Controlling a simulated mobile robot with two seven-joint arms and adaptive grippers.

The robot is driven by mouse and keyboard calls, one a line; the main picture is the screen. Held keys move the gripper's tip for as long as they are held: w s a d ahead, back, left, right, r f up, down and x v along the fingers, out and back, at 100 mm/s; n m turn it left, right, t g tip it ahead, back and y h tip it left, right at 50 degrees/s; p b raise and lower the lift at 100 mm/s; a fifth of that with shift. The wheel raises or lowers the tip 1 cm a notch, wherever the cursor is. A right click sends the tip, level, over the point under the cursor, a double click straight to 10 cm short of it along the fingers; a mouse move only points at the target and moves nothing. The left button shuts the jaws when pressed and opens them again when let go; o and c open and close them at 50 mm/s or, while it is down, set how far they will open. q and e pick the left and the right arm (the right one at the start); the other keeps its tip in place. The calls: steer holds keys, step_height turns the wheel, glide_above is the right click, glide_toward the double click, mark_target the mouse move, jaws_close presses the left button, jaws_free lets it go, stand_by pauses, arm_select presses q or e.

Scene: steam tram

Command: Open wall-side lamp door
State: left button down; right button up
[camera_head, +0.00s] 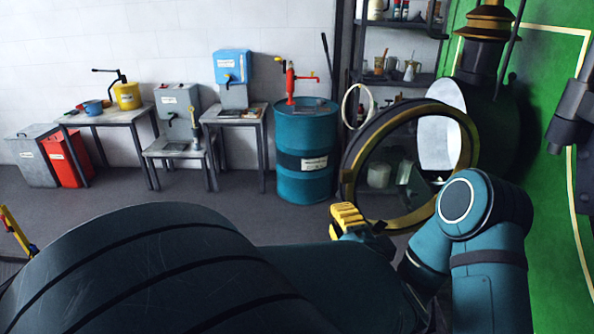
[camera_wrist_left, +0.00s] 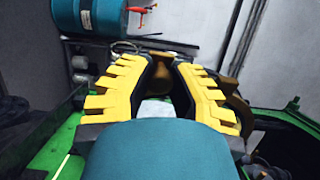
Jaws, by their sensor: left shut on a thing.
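The lamp (camera_head: 485,70) stands at the right against the green tram side, with a brass-topped chimney and a pale interior. Its round, brass-rimmed glass door (camera_head: 351,180) stands swung out from the lamp body, to the left. My left gripper (camera_head: 348,217), with yellow jaws, is at the door's lower left edge. In the left wrist view the jaws (camera_wrist_left: 165,66) are closed in on a brown brass part, which looks like part of the door. The exact grip spot is partly hidden by the jaws. My right gripper is not in view.
A teal drum (camera_head: 303,180) with a red pump stands left of the door. A shelf rack (camera_head: 400,75) is behind the lamp. Tables (camera_head: 105,117) with cans line the white wall. The grey floor between looks clear.

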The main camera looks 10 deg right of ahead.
arm_select(q)
steer(key=c, duration=0.8)
jaws_free()
